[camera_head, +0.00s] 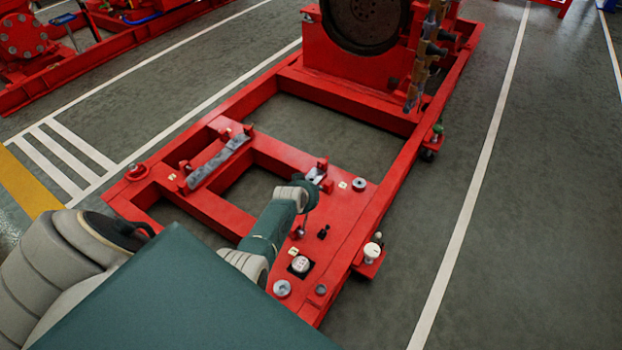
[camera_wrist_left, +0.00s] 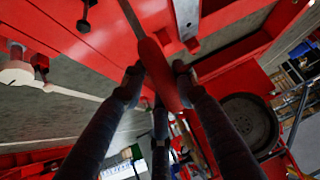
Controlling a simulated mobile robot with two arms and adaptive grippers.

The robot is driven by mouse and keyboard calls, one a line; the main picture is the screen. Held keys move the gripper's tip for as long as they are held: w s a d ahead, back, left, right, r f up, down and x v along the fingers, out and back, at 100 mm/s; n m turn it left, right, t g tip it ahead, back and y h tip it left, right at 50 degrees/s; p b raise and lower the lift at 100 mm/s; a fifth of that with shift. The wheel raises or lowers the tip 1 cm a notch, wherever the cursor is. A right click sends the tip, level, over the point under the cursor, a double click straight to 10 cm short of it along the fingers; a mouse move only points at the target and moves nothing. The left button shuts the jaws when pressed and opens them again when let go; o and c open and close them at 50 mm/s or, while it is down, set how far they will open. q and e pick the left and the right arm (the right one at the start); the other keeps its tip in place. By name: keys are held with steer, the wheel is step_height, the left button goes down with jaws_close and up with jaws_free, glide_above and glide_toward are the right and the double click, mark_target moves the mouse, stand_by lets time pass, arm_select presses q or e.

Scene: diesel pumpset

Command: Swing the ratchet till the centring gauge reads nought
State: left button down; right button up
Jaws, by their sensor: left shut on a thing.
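My left gripper (camera_wrist_left: 157,76) is shut on a red grip (camera_wrist_left: 162,72), which looks like the ratchet's handle. A thin grey metal shaft (camera_wrist_left: 129,16) runs up from the grip past the top edge of the left wrist view. In the head view my left arm reaches over the red base frame and its wrist hides most of the gripper and grip. A small pale round face (camera_head: 300,265) on a black square mount may be the centring gauge. It is too small to read. The ratchet's head is not clear. My right gripper is not in view.
The red frame (camera_head: 345,232) carries round metal discs, small black pegs and a white knob (camera_head: 372,250) on its right side. A long grey bar (camera_head: 217,160) lies across the left. A large dark flywheel (camera_head: 364,22) stands at the back. The right floor is clear.

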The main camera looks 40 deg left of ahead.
arm_select(q)
steer(key=shift+w+a+g, duration=0.1)
steer(key=shift+w+g, duration=0.2)
steer(key=shift+w, duration=0.15)
steer(key=c, duration=1.5)
jaws_free()
steer(key=shift+o, duration=1.1)
steer(key=shift+f, duration=0.1)
steer(key=shift+s, duration=0.15)
steer(key=v, duration=1.2)
